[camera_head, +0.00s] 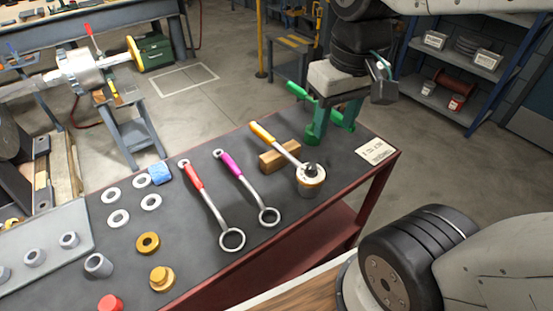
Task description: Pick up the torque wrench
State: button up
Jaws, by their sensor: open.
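The torque wrench, seen as the orange-handled tool (289,148), lies across the far right part of the dark bench top. Its shaft passes over a small wooden block (278,157), and its round ratchet head lies at a short cylindrical stand (308,187). The handle end points to the back left. My gripper (333,125) is open and empty beyond it, by the bench's far edge, with its green fingers pointing down. It is apart from the wrench. The exact height of the fingertips is hard to tell.
A red-handled ring wrench (205,195) and a purple-handled one (243,180) lie left of the torque wrench. Several washers, brass rings (148,243) and a blue block (160,173) lie further left. A white card (375,151) lies at the bench's right corner.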

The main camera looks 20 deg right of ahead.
jog(key=w+a+f+n, duration=0.1)
jog(key=w+f, duration=0.3)
jog(key=w, duration=0.7)
jog(key=n+g, duration=0.1)
jog(key=n, duration=0.1)
send_over(265, 141)
jog(key=w, duration=0.1)
jog(key=f, duration=1.2)
jog(key=shift+w+d+f, duration=0.15)
jog(key=shift+w+d, duration=0.05)
jog(key=shift+d, duration=0.1)
notch_tip(265, 141, down, 7)
jog(key=shift+w+f, duration=0.1)
jog(key=shift+w, duration=0.05)
jog(key=shift+f, duration=0.35)
grip_shut()
